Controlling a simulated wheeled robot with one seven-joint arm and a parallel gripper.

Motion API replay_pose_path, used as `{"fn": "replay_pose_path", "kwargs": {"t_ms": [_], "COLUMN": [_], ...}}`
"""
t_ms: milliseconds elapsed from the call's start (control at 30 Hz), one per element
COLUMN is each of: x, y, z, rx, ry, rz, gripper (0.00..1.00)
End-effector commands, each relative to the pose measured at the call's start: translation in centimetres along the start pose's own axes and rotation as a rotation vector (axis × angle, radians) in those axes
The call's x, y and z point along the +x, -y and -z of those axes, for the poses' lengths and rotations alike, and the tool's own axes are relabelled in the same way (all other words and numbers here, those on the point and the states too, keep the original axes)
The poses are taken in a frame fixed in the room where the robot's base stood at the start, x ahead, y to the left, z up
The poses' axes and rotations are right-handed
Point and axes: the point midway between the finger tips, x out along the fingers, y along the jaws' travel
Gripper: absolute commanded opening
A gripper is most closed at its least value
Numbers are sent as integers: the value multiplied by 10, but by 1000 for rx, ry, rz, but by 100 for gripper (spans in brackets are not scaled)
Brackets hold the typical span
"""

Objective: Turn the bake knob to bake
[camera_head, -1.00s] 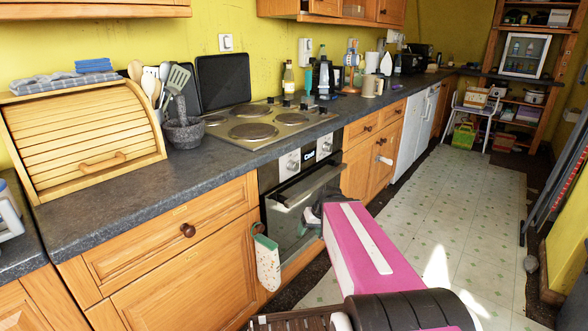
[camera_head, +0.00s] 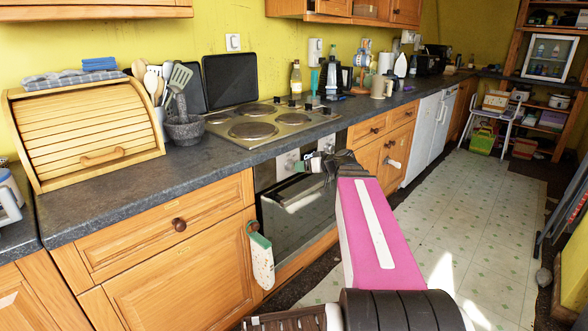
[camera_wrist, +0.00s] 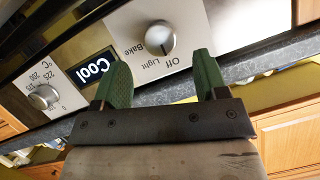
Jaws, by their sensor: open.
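The bake knob (camera_wrist: 161,37) is a round silver dial on a pale panel in the wrist view, with Bake, Light and Off printed around it. I cannot tell surely which mark it points at. My gripper (camera_wrist: 161,78) is open, its two green fingers spread below the knob in the picture and apart from it, with nothing between them. In the head view my gripper (camera_head: 326,164) is in front of the oven's control panel and hides part of it. The oven (camera_head: 298,212) has a dark glass door below.
The counter edge (camera_head: 225,170) and hob (camera_head: 262,125) are above the oven. A mitt (camera_head: 262,262) hangs left of the oven. The floor (camera_head: 455,210) is clear on the right.

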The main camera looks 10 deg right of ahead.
Motion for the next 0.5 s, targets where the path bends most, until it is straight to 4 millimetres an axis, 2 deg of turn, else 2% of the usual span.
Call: {"fn": "replay_pose_path", "kwargs": {"t_ms": [33, 200, 333, 500], "x": [12, 39, 53, 61], "y": [-1, -1, -1, 0], "z": [0, 1, 0, 0], "rx": [0, 0, 1, 1], "ry": [1, 1, 1, 1], "rz": [2, 1, 1, 0], "gripper": [67, 67, 67, 67]}}
